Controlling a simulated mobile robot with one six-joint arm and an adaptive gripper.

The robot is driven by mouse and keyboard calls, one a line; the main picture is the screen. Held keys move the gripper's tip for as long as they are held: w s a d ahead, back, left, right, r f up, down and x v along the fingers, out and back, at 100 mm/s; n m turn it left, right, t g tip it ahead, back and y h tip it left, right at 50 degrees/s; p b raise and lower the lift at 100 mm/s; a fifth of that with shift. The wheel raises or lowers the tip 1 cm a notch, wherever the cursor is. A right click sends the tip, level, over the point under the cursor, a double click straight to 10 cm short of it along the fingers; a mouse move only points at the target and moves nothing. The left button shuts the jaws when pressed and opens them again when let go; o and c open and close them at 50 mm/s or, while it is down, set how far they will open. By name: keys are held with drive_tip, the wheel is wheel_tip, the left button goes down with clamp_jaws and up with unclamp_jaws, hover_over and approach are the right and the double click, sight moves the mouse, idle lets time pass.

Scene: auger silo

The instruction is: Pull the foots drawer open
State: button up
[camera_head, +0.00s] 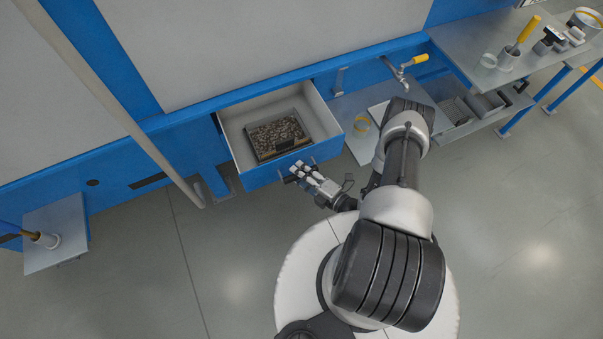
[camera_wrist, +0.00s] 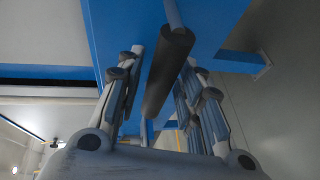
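The foots drawer (camera_head: 263,182) has a blue front and pale inner walls, and it stands pulled out from the blue machine in the head view. A dark tray (camera_head: 286,151) of brown, lumpy material sits inside it. My gripper (camera_head: 300,172) is at the drawer's front, by its handle. In the wrist view, the dark round handle grip (camera_wrist: 167,72) lies between my gripper's fingers (camera_wrist: 162,75). The fingers are spread on either side of it, with a visible gap on the left, so they look open. Contact on the right side is unclear.
A tap with a yellow handle (camera_head: 420,59) and a low shelf (camera_head: 356,143) are right of the drawer. A bench (camera_head: 480,45) with tools stands at the upper right. A slanted pale pipe (camera_head: 120,110) and a small side shelf (camera_head: 57,238) are left. Floor left of my base is clear.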

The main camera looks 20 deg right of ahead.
drive_tip(key=shift+o, duration=0.2)
drive_tip(key=v, duration=0.7)
drive_tip(key=shift+s, duration=0.2)
drive_tip(key=shift+d+r, duration=0.1)
drive_tip(key=shift+r, duration=0.05)
idle(0.5)
